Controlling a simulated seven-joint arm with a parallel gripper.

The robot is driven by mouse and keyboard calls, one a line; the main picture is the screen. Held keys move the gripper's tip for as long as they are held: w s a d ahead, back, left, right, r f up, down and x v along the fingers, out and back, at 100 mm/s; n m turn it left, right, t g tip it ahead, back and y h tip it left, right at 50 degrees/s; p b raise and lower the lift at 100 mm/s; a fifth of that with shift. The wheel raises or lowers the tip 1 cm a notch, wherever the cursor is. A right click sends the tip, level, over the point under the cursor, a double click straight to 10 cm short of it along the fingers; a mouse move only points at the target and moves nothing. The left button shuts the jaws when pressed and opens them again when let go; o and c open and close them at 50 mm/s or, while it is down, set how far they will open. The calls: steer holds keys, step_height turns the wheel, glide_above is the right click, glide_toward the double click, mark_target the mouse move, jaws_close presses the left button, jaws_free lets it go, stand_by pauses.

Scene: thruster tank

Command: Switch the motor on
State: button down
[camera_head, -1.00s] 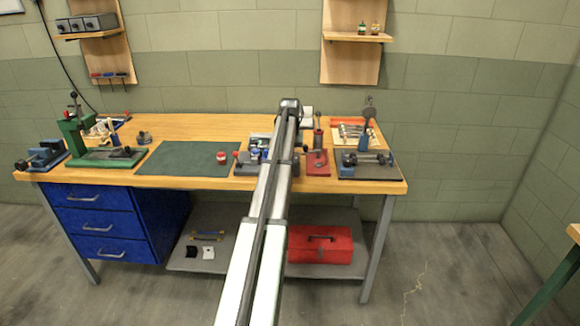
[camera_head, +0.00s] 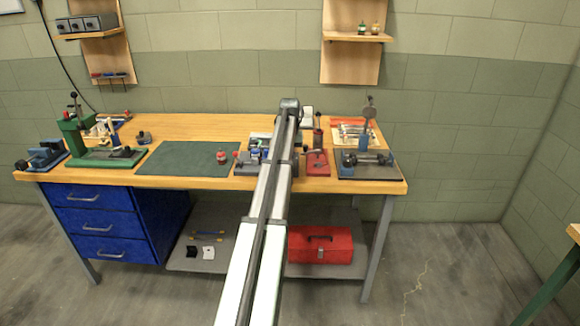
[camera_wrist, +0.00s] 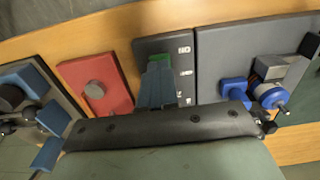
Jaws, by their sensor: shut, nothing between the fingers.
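A blue motor-like unit (camera_wrist: 268,95) with a dark shaft end sits on a grey plate (camera_wrist: 215,60) at the right of the wrist view. Beside that plate is a dark panel (camera_wrist: 172,42) with small white labels down its right side. A green part (camera_wrist: 130,60) on the panel shows just beyond my fingers. My gripper (camera_wrist: 158,68) is shut and empty, its blue-grey fingers over the panel. Whether they touch the green part I cannot tell. In the head view my arm hides the gripper and most of the panel area.
A red plate (camera_wrist: 95,85) with a grey round post stands beside the panel; it also shows in the head view (camera_head: 317,168). Right of it is a dark plate (camera_head: 375,173) with a blue-based stand. A green mat (camera_head: 185,160) lies left of my arm.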

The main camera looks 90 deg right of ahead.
steer(key=shift+f, duration=0.95)
stand_by(0.8)
steer(key=shift+r, duration=3.55)
